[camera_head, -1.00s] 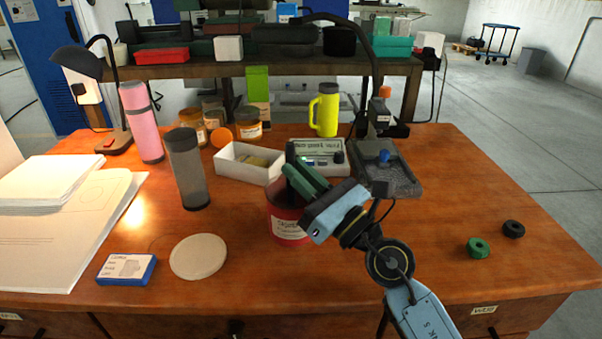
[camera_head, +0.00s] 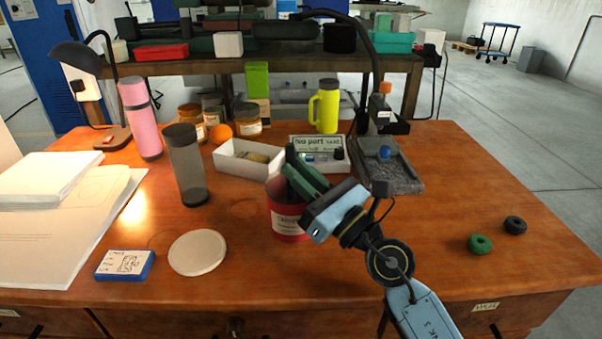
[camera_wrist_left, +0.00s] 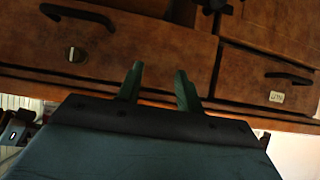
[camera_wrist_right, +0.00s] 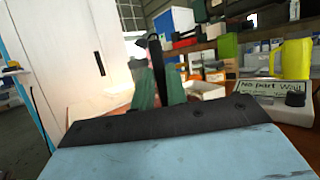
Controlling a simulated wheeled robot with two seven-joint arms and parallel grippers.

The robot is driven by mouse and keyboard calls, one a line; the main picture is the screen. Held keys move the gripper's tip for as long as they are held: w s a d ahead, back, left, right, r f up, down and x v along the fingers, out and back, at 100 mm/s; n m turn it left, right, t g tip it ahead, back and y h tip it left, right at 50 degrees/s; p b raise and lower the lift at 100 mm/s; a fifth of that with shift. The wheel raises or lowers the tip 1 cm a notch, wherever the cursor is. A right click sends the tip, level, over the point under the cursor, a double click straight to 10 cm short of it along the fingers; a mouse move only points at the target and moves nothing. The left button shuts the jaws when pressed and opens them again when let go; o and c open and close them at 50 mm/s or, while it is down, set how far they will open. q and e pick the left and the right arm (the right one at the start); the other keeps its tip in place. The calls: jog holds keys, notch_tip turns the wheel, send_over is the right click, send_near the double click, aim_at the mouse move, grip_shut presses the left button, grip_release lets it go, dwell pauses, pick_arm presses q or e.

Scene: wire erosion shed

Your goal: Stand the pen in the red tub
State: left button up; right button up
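The red tub (camera_head: 287,222) with a white label stands upright near the middle of the bench. My right gripper (camera_head: 298,168) is over the tub and hides much of its rim. A dark upright piece, apparently the pen (camera_head: 290,153), shows at its green fingertips. In the right wrist view my fingers (camera_wrist_right: 160,88) are close together with a narrow dark thing between them. The pen's lower end is hidden, so I cannot tell whether it is inside the tub. My left gripper (camera_wrist_left: 160,88) is open and empty in front of the bench drawers.
A grey tumbler (camera_head: 187,165), a white round disc (camera_head: 198,252) and a blue box (camera_head: 125,265) are left of the tub. A white open tray (camera_head: 235,165) and a dark stand (camera_head: 395,172) are behind it. The bench's right side is mostly clear except for two small rings (camera_head: 480,243).

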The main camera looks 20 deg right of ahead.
jog(key=o, duration=0.4)
jog(key=shift+o, duration=0.2)
